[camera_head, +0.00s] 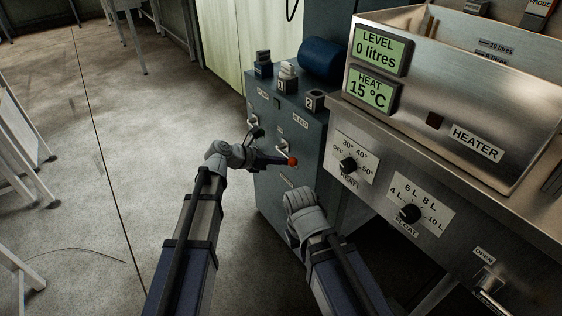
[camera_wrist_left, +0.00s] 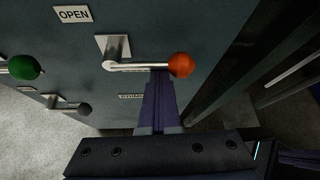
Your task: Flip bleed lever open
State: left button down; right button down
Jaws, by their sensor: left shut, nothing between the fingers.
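My left gripper (camera_head: 282,161) is shut and empty. Its tips (camera_wrist_left: 161,73) are right at the rod beside the ball, on the lower side; I cannot tell whether they touch. My right arm's wrist shows right of the lever; its fingers are hidden.
A green-ball lever (camera_wrist_left: 24,68) and a dark-ball lever (camera_wrist_left: 84,108) are left of the orange one. The cabinet (camera_head: 262,190) has switches on top. The steel heater unit (camera_head: 425,110) with knobs stands to the right. The floor at left (camera_head: 140,150) is mostly clear.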

aim_at(279, 151)
pick_arm(q)
jog(key=shift+r, duration=0.1)
jog(key=r+n, duration=0.1)
jog(key=r+g+h+p, duration=0.1)
jog(key=w+r+n+g+h+p, duration=0.1)
jog(key=shift+a+r+n, duration=0.15)
jog(key=shift+a+n, duration=0.15)
jog(key=shift+w+a+r+n, duration=0.2)
jog(key=shift+w+n, duration=0.1)
jog(key=shift+w+a+r+g+p, duration=0.3)
jog(key=shift+w+a+r+p, duration=0.3)
jog(key=shift+w+r, duration=0.2)
jog(key=shift+w+a, duration=0.2)
jog(key=shift+w, duration=0.05)
dwell(0.4)
